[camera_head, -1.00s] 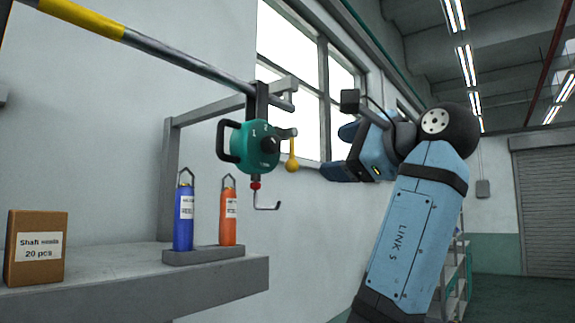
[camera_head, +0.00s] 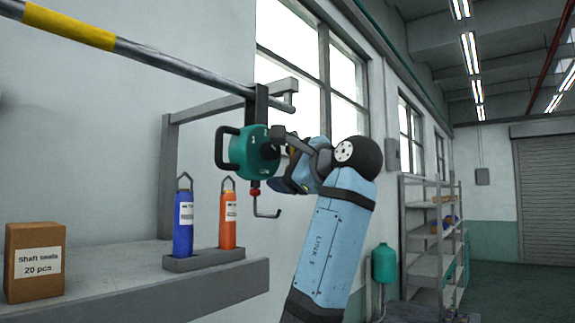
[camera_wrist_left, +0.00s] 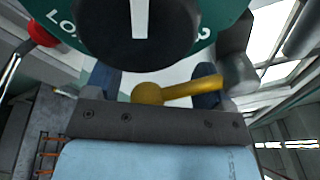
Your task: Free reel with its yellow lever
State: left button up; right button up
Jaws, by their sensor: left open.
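The teal reel (camera_head: 250,152) hangs from a dark bracket on the overhead rail, with a black handle at its left and a hook (camera_head: 266,213) below. In the left wrist view the reel's black knob (camera_wrist_left: 138,35) fills the top. The yellow lever (camera_wrist_left: 180,90) lies across the wrist view, its ball end to the left. My left gripper (camera_wrist_left: 157,80) is open, with one blue finger on each side of the lever's ball. Contact cannot be made out. In the head view my left gripper (camera_head: 288,178) is at the reel's right side and hides most of the lever. My right gripper is not in view.
A grey shelf (camera_head: 215,284) at lower left carries a carton (camera_head: 35,262) and a holder with a blue cylinder (camera_head: 183,222) and an orange cylinder (camera_head: 228,218). A yellow-banded rail (camera_head: 150,62) runs above. Metal shelving (camera_head: 425,245) stands to the right.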

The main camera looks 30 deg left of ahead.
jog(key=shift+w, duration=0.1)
pick_arm(q)
jog(key=shift+w, duration=0.15)
jog(key=c, duration=1.1)
jog(key=shift+w+f, duration=0.1)
jog(key=shift+w, duration=0.05)
grip_shut()
jog(key=shift+w+d, duration=0.1)
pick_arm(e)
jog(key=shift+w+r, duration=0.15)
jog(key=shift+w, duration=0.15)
